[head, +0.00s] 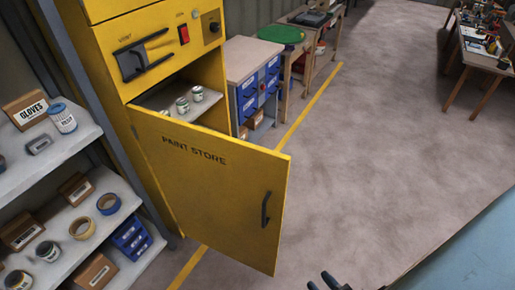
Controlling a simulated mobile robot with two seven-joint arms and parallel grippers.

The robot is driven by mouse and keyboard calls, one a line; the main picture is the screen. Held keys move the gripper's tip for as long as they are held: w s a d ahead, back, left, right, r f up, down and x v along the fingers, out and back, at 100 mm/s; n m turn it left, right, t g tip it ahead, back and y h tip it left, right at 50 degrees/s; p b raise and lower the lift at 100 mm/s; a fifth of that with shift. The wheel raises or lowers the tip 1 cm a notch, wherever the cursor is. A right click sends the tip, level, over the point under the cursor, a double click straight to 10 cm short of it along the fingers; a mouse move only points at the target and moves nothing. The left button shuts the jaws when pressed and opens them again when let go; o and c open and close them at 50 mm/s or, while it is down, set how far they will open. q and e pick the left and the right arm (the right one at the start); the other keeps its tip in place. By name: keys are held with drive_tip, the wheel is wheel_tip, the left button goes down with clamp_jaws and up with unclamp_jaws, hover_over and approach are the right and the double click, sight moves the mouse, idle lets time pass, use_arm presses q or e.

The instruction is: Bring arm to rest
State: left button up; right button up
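My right gripper (322,281) shows only at the bottom edge, right of the yellow cabinet door, over the floor. Its two dark fingertips stand apart with nothing visible between them; the rest of it is cut off by the frame. My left gripper is not in view. The yellow paint store cabinet (155,22) stands at the left centre. Its door (208,195), marked "PAINT STORE" and with a dark handle (265,209), stands open. Small cans (183,105) stand on the shelf inside.
A grey shelf rack (75,140) with tape rolls, boxes and cans is at the left. A drawer unit (255,60) and wooden tables stand behind the cabinet. A workbench (480,55) is at the top right. The grey floor (380,140) between is clear. A blue surface (475,250) lies at the lower right.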

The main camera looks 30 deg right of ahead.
drive_tip(key=w+a+r+g, duration=0.1)
drive_tip(key=w+r+g, duration=0.6)
drive_tip(key=w+g, duration=0.25)
drive_tip(key=s+r+n+g, duration=0.2)
drive_tip(key=s+r+g, duration=0.2)
drive_tip(key=r, duration=0.3)
use_arm(q)
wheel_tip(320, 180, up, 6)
drive_tip(key=p, duration=0.6)
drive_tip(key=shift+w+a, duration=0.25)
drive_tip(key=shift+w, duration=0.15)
use_arm(e)
drive_tip(key=w+a+f+t+y, duration=0.3)
drive_tip(key=w+a+f+t, duration=0.3)
drive_tip(key=a+f+t, duration=0.1)
drive_tip(key=shift+w+a+f+n, duration=0.15)
drive_tip(key=shift+w+f+n, duration=0.05)
drive_tip(key=shift+f+n, duration=0.15)
drive_tip(key=shift+t, duration=0.25)
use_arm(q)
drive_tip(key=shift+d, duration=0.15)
